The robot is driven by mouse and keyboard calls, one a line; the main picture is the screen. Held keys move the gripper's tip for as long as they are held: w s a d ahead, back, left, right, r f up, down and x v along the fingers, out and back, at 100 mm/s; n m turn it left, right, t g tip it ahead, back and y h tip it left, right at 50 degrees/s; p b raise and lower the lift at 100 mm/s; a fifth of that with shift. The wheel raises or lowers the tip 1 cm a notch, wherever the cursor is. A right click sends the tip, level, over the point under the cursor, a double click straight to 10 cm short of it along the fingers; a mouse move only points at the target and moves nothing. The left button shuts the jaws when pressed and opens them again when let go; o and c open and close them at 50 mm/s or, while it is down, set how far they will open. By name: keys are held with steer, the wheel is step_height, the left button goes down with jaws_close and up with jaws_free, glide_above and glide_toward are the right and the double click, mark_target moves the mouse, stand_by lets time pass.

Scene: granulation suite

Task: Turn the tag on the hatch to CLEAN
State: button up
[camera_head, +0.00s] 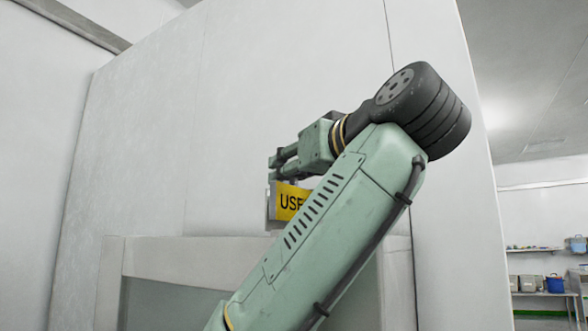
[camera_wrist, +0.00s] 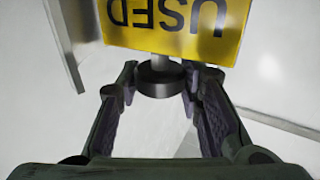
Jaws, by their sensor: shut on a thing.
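The yellow tag (camera_head: 283,208) shows the letters "USE" in the head view, and my arm hides its right part. In the wrist view the tag (camera_wrist: 180,38) reads "USED" in black, upside down in that picture. A dark round knob (camera_wrist: 160,88) on a short stem sits at the tag's edge. My gripper (camera_wrist: 160,78) has its two fingers closed on the knob, one on each side. In the head view my gripper (camera_head: 277,165) is just above the tag. The hatch (camera_head: 190,252) has a pale frame below, partly hidden by my arm.
A tall pale wall panel (camera_head: 270,90) stands behind the tag. A grey upright plate (camera_wrist: 65,45) is close to the left finger in the wrist view. At the far right, a shelf (camera_head: 540,293) holds bins, well away from my arm.

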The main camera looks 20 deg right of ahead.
steer(key=o, duration=1.2)
